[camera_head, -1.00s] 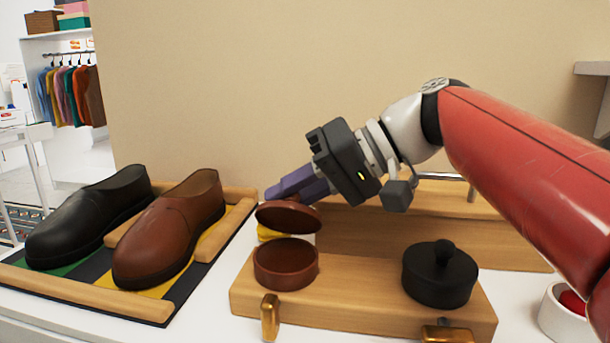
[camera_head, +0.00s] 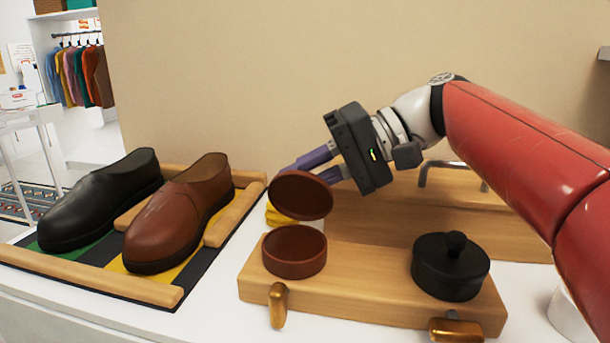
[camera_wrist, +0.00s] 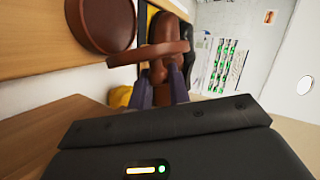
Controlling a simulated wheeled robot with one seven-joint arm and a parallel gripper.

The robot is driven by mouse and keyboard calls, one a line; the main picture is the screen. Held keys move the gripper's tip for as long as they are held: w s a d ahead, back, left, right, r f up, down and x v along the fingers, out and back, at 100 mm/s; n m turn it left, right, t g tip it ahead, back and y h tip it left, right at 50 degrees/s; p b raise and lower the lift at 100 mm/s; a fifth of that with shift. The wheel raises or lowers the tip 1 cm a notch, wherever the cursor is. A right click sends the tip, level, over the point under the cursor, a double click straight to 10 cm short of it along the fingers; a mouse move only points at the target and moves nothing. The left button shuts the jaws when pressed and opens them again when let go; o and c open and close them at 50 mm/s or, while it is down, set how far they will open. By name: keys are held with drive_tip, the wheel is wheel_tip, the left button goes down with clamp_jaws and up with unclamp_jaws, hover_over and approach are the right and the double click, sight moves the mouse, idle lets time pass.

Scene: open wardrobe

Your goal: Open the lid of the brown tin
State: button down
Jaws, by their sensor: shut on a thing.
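The brown tin (camera_head: 295,262) sits open on the wooden stand, its round base at the left end. Its brown lid (camera_head: 300,196) is off the base, tilted steeply above and behind it, with its underside facing the head camera. My gripper (camera_head: 318,165) has purple fingers and is shut on the lid, reaching from behind; the lid partly hides the fingertips. In the wrist view the lid (camera_wrist: 147,53) shows nearly edge-on between the purple fingers, apart from the tin base (camera_wrist: 102,24).
A black tin (camera_head: 450,268) with a knobbed lid stands at the stand's right end. Brass-coloured brush handles (camera_head: 278,304) stick out at the stand's front edge. A black shoe (camera_head: 100,200) and a brown shoe (camera_head: 178,215) lie on a striped mat to the left. A yellow cloth (camera_head: 280,216) is behind the lid.

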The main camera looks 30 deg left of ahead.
drive_tip(key=c, duration=1.3)
unclamp_jaws()
drive_tip(key=v, duration=0.8)
